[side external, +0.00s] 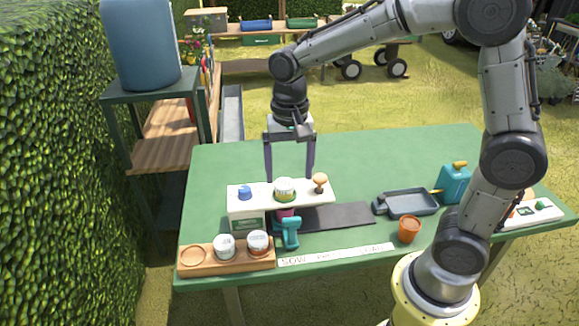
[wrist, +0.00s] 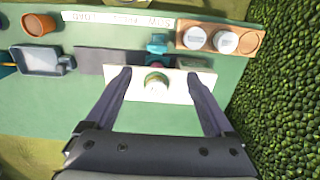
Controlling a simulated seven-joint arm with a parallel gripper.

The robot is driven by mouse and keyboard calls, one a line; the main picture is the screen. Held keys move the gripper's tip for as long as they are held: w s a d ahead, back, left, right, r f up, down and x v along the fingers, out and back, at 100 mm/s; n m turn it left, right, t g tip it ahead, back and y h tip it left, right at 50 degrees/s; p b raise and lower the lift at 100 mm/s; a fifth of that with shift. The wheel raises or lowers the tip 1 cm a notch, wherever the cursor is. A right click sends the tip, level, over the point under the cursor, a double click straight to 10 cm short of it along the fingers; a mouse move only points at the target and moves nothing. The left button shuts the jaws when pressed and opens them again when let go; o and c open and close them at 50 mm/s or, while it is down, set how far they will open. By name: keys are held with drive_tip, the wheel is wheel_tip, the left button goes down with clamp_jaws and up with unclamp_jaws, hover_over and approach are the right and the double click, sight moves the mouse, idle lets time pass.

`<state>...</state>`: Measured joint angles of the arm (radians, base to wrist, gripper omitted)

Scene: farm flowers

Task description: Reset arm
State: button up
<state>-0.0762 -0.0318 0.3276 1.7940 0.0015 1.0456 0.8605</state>
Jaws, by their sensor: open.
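My gripper (side external: 289,178) is open, pointing down over the back edge of a white stand (side external: 240,214). My fingers appear empty.
A wooden rack (side external: 196,270) holds two jars (side external: 224,246) and has an empty left recess. A teal device (side external: 291,234), dark mat (side external: 350,216), grey tray (side external: 412,204), orange pot (side external: 409,229) and teal can (side external: 453,184) stand nearby. The green table's (side external: 380,155) back is clear.

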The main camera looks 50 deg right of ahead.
drive_tip(key=shift+r, duration=0.3)
drive_tip(key=s+d+r+n+t, duration=0.1)
drive_tip(key=s+d+r+t, duration=0.15)
drive_tip(key=s+r, duration=0.55)
drive_tip(key=s+f+n+t, duration=0.2)
drive_tip(key=s+n+t, duration=0.1)
drive_tip(key=s+n, duration=0.5)
drive_tip(key=shift+s+f, duration=0.4)
drive_tip(key=shift+s, duration=0.5)
